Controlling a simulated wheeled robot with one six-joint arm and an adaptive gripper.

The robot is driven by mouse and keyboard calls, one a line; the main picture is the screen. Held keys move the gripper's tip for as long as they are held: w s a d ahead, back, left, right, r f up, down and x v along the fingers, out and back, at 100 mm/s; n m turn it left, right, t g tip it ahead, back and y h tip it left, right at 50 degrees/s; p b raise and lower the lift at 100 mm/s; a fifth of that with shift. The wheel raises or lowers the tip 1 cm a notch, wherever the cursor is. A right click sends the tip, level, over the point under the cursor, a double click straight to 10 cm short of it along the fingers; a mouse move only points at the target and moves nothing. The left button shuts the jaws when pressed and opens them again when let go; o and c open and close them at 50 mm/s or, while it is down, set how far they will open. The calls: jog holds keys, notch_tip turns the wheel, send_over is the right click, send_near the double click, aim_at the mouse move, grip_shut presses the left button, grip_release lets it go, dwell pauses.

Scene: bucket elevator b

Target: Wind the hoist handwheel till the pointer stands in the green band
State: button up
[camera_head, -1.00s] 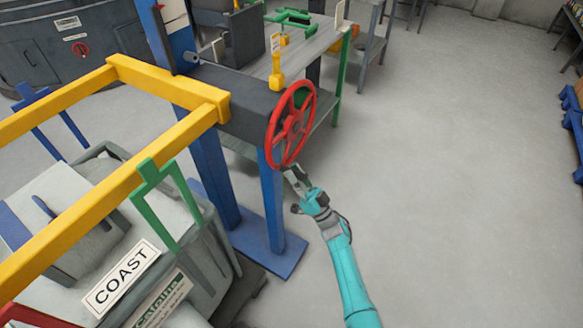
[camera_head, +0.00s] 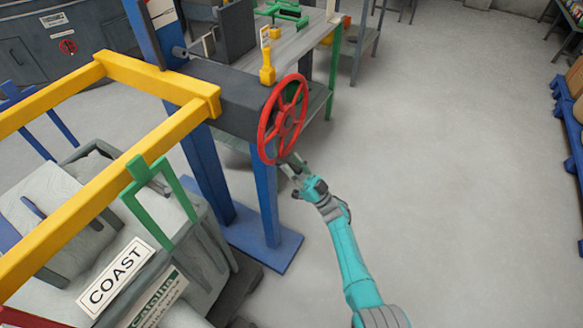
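The red hoist handwheel (camera_head: 283,118) stands upright on the end of a dark grey beam, held up by blue posts. My gripper (camera_head: 288,163) is at the lower rim of the wheel, at the end of my teal arm. It touches or nearly touches the rim; whether its fingers close around it is too small to tell. A yellow upright piece (camera_head: 267,65) stands on top of the beam behind the wheel; I cannot tell whether it is the pointer. No green band can be made out as a scale.
A yellow frame (camera_head: 150,80) and a grey machine with a COAST sign (camera_head: 116,277) fill the left. A blue base plate (camera_head: 262,240) lies below the wheel. A bench (camera_head: 310,40) stands behind. The floor to the right is clear up to blue pallets (camera_head: 568,120).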

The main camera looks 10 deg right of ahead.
jog(key=shift+o, duration=0.4)
jog(key=shift+s+a+f, duration=0.1)
jog(key=shift+f, duration=0.05)
jog(key=shift+s+f, duration=0.15)
jog(key=shift+f, duration=0.1)
jog(key=v, duration=1.1)
jog(key=shift+d, duration=0.3)
jog(key=shift+s+f, duration=0.1)
jog(key=shift+f, duration=0.05)
